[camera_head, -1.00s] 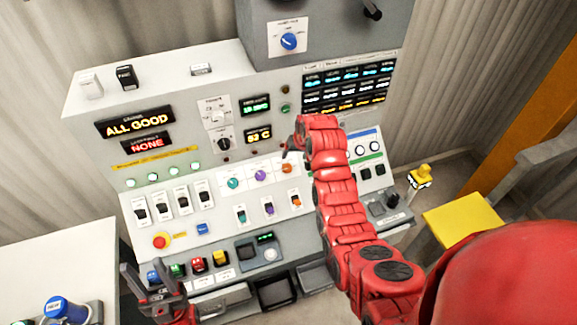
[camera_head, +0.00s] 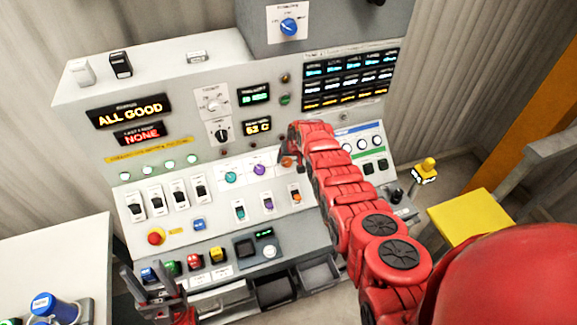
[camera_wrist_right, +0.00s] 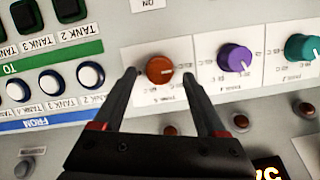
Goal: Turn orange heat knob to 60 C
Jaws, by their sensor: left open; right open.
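The orange heat knob (camera_wrist_right: 159,69) sits on a white labelled plate in the right wrist view, upside down there. My right gripper (camera_wrist_right: 159,76) is open, with one finger on each side of the knob. I cannot tell whether the fingers touch it. In the head view the orange knob (camera_head: 287,162) is partly hidden by my right gripper (camera_head: 291,160). An amber display (camera_head: 257,127) above the knob row seems to read 63 C. My left gripper (camera_head: 150,278) is open and empty at the panel's lower left.
A purple knob (camera_wrist_right: 236,58) and a teal knob (camera_wrist_right: 302,47) sit in the same row. White selector knobs (camera_wrist_right: 90,75) lie on the other side. Several rocker switches (camera_head: 180,195) and coloured buttons (camera_head: 194,262) fill the lower panel. A yellow stool-like block (camera_head: 468,218) stands at the right.

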